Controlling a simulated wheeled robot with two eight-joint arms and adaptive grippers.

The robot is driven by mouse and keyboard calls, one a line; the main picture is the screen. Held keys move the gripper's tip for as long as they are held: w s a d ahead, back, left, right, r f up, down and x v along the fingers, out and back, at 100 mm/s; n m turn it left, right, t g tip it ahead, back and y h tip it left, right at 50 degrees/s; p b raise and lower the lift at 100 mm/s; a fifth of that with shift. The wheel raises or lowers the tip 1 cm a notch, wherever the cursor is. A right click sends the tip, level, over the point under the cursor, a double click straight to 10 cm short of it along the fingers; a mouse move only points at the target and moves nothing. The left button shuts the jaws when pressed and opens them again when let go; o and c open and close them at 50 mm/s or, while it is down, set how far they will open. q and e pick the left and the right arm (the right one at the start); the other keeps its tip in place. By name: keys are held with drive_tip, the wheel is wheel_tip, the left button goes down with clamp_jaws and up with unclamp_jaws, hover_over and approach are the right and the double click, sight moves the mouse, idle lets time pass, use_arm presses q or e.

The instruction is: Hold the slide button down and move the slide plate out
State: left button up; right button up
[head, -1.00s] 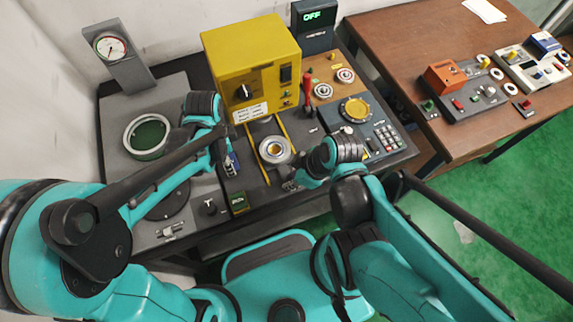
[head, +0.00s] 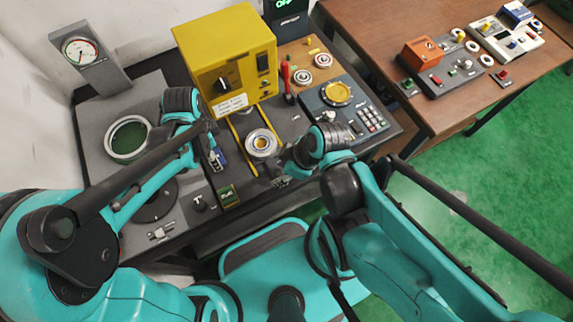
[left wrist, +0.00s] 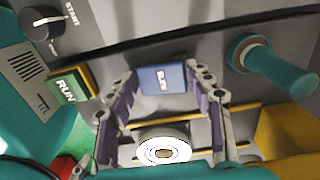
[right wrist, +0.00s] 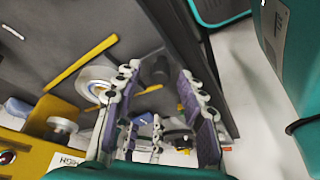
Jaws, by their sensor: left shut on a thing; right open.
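The blue slide button (head: 217,160) is on the dark bench panel. The slide plate's top carries a silver ring with a gold centre (head: 262,143), between two yellow rails (head: 240,135). The ring also shows in the right wrist view (right wrist: 97,85). My right gripper (right wrist: 165,85) is open, at the front right of the ring. A dark round knob (right wrist: 157,68) appears between its fingers, apparently untouched.
A yellow box (head: 225,60) stands behind the rails. A green RUN button (head: 228,195) and a START knob (head: 200,203) lie in front of my left gripper. A keypad panel (head: 345,105) is at the right. A brown table (head: 400,40) stands farther right.

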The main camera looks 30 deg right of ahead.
drive_tip(key=v, duration=1.2)
drive_tip(key=shift+w, duration=0.1)
drive_tip(key=w+n+g, duration=0.6)
drive_tip(key=w+n, duration=0.1)
drive_tip(key=n, duration=1.1)
drive_tip(key=x, duration=1.2)
drive_tip(key=shift+s, duration=0.1)
clamp_jaws()
